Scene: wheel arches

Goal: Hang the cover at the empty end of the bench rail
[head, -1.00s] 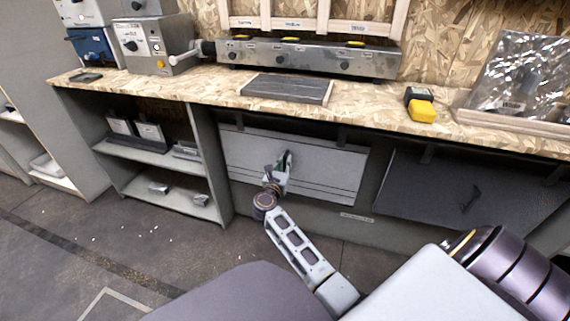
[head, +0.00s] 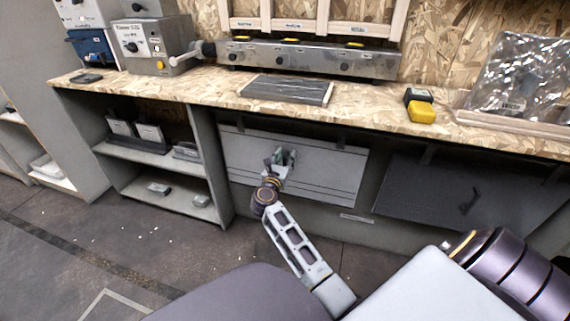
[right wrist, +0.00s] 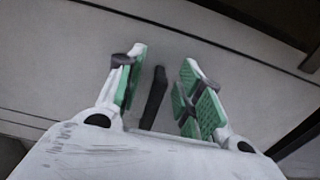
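A light grey cover (head: 325,179) stands below the front edge of the bench, left of a dark grey cover (head: 430,190). Hook-like tabs show at its top edge, close under the bench; I cannot tell whether they rest on the rail. The bench rail is mostly hidden in shadow. My right gripper (head: 283,160) is at the light cover's face. In the right wrist view, its green-padded fingers (right wrist: 163,92) are apart on both sides of the cover's dark handle (right wrist: 153,98), with gaps visible. My left gripper is out of view.
The wooden bench top (head: 370,105) overhangs the covers. A grey shelf unit (head: 150,160) with several small items stands at the left. A dark slab (head: 285,89), a yellow-and-black device (head: 421,109) and a metal control box (head: 305,59) are on the bench. The floor at the left is mostly clear.

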